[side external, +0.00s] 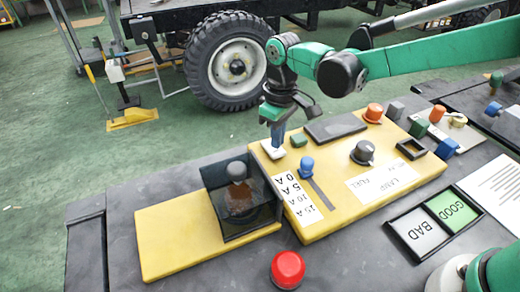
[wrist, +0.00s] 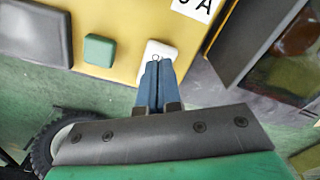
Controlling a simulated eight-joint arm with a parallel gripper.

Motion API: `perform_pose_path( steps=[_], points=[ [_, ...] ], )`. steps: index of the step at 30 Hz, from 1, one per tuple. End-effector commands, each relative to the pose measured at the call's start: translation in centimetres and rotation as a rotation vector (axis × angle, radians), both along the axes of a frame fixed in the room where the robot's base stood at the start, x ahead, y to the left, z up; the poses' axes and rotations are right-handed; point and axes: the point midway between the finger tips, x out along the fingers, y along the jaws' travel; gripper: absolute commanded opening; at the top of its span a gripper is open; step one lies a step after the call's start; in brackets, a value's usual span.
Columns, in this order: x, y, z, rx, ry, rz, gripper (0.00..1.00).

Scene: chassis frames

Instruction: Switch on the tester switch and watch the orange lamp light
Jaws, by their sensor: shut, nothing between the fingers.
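The yellow tester panel (side external: 330,212) lies on the dark bench. A white rocker-like piece (side external: 272,150), probably the switch, sits at its far left corner; it also shows in the wrist view (wrist: 162,47). My gripper (side external: 277,143) points down at this piece, its blue fingers shut and empty. In the wrist view the fingertips (wrist: 155,60) overlap the white piece's lower edge; I cannot tell whether they touch. An orange dome (side external: 373,112), possibly the lamp, stands at the panel's far edge and shows no clear glow. The fingers hide part of the white piece.
A dark open-sided housing (side external: 215,205) with a knobbed part inside stands left of the panel. A small green block (side external: 299,140), a blue slider (side external: 307,165) and a black knob (side external: 362,152) rise from the panel. A red button (side external: 287,269) is at the front.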

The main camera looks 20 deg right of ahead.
Motion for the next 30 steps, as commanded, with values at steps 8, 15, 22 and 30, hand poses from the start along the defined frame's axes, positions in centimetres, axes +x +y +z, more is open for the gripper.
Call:
perform_pose_path(
  steps=[8,15,22,30],
  points=[
    [0.0,0.0,-0.4,0.0,0.0,0.0,0.0],
    [0.0,0.0,-0.8,0.0,0.0,0.0,0.0],
    [0.0,0.0,-1.1,0.0,0.0,0.0,0.0],
    [0.0,0.0,-1.6,0.0,0.0,0.0,0.0]
  ],
)
